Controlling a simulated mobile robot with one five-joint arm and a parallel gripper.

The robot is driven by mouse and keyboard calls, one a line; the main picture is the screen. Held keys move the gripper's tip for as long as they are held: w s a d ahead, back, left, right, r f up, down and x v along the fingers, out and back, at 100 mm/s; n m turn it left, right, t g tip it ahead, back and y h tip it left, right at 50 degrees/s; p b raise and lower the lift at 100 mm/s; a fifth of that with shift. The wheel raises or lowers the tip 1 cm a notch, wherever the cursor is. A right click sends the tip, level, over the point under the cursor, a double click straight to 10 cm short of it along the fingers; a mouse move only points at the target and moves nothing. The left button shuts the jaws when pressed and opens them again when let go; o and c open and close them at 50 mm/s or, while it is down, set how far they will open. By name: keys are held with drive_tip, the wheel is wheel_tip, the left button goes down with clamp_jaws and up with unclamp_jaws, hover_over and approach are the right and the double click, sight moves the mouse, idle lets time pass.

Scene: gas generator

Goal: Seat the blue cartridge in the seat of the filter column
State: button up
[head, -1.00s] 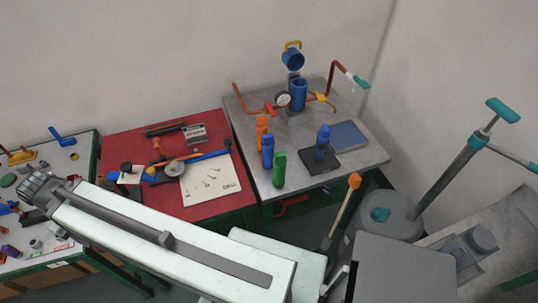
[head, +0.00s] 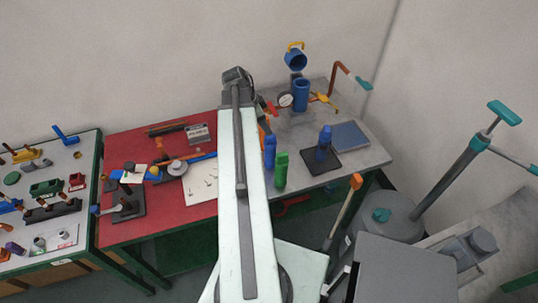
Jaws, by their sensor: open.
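The filter column is a blue upright cylinder (head: 300,95) at the back of the grey table, with its blue cap (head: 295,60) swung up above it; its inside is too small to make out. One blue cartridge (head: 269,152) stands upright at the table's left front, beside a green cartridge (head: 281,168). A second blue, cartridge-like piece (head: 324,143) stands on a black pad to the right. An orange cartridge (head: 263,137) is mostly hidden by my arm. My arm reaches up the picture, its far end left of the column. My gripper's fingers do not show.
A pressure gauge (head: 285,100), red and yellow valve handles and copper pipes surround the column. A flat blue-grey plate (head: 350,136) lies on the right. The red table (head: 130,225) with tools is on the left. A pump with a teal handle (head: 504,113) stands at right.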

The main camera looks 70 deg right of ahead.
sight(271, 136)
drive_tip(key=b+x, duration=0.7)
drive_tip(key=x, duration=0.1)
drive_tip(key=shift+w+a+f, duration=0.15)
drive_tip(key=shift+w+a, duration=0.05)
drive_tip(key=shift+a, duration=0.15)
clamp_jaws()
idle(1.0)
